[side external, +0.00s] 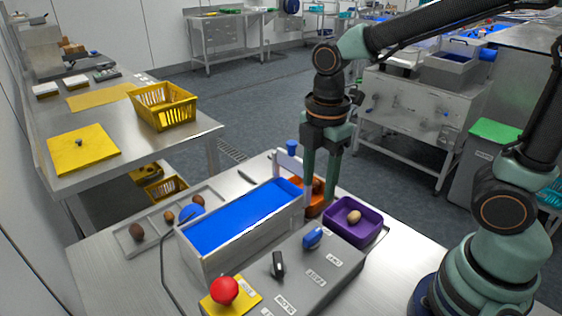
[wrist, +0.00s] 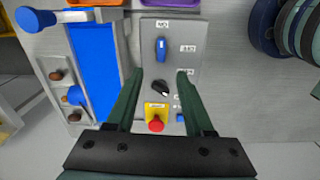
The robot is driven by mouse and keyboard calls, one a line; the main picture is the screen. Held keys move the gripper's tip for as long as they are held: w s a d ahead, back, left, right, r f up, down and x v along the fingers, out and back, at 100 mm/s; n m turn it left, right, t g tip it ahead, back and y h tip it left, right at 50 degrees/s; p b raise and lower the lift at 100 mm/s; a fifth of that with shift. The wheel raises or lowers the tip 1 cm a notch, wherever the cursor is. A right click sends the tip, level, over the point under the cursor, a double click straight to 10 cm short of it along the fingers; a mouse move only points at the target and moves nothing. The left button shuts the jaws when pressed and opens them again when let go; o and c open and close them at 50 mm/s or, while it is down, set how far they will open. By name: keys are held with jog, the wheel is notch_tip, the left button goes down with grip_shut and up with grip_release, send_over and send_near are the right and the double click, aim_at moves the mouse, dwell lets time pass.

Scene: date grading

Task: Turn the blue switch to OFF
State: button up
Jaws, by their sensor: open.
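The blue switch (side external: 313,238) is a knob with a raised grip bar on the far part of a grey control box (side external: 340,277). In the wrist view the blue switch (wrist: 161,48) has its bar upright in the picture, in line with a white label (wrist: 163,24) that seems to read ON. Another label (wrist: 188,48) at its right seems to read OFF, but is blurred. My gripper (side external: 318,190) is open and empty, pointing down, and appears above and apart from the box. In the wrist view the switch lies just beyond and between the fingertips (wrist: 160,72).
The box also has a black knob (side external: 278,264) and a red button (side external: 224,290) on a yellow plate. A blue belt (side external: 245,218) runs beside it. A purple tray (side external: 376,236) holding a date and an orange tray (side external: 312,209) stand behind. A sectioned grey tray (side external: 150,222) is at left.

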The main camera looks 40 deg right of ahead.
aim_at(313, 233)
jog(key=shift+n, duration=0.4)
notch_tip(313, 233, down, 12)
jog(key=shift+a+f, duration=0.15)
jog(key=shift+f, duration=0.1)
grip_shut()
